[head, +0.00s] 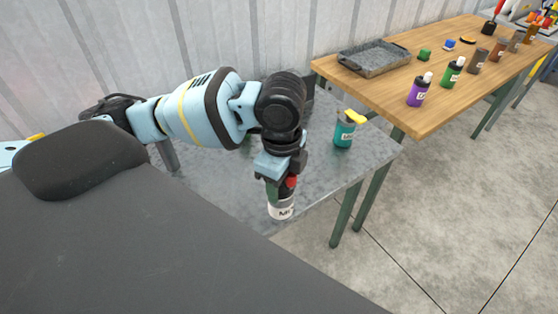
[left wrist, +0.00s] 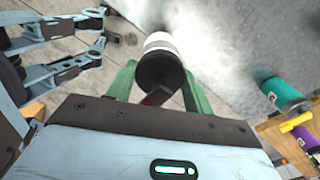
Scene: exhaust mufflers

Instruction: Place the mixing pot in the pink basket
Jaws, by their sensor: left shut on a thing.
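The mixing pot (head: 281,211), a small white can with a dark top and a partly readable label, is upright at the fingertips of my left gripper (head: 281,190), near the front edge of the grey metal table (head: 213,187). In the left wrist view the pot (left wrist: 160,42) sits between the green fingers of my left gripper (left wrist: 160,78), which is shut on it. I cannot tell whether the pot's base touches the table. The pink basket is in neither view. My right gripper is not identifiable in either view.
A teal bottle with a yellow top (head: 344,132) stands on the grey table, right of the pot. A wooden table (head: 440,100) at right holds a grey tray (head: 374,58), a purple bottle (head: 418,92), a green bottle (head: 451,72) and several other items. A corrugated wall stands behind.

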